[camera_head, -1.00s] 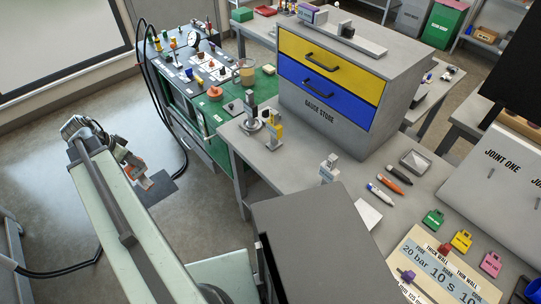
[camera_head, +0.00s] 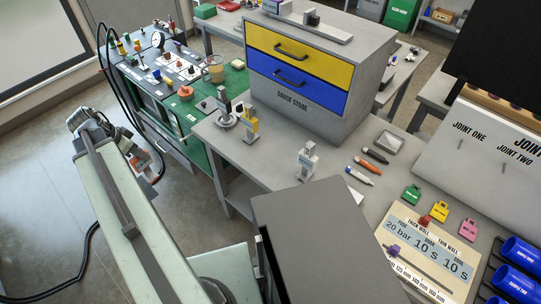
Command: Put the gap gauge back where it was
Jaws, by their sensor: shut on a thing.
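My gripper (camera_head: 146,166) is at the far end of my arm, at the left of the head view, out over the floor beside the green cart. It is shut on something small. An orange patch shows there, but I cannot tell whether it is part of the gripper or the held thing. The gap gauge cannot be clearly made out. The gauge store (camera_head: 345,107) stands on the grey bench with its yellow drawer (camera_head: 300,53) and blue drawer (camera_head: 296,82) both shut. A dial stand (camera_head: 226,112), a yellow-and-grey tool (camera_head: 248,126) and a pale grey device (camera_head: 307,160) stand in front of it.
The green cart (camera_head: 205,127) carries several knobs, a dial and a beaker. Pens, an open grey tray (camera_head: 389,143), coloured tags and a settings board (camera_head: 397,222) lie on the bench's right side. Blue pipes (camera_head: 519,252) are at the far right. A dark hose lies on the floor.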

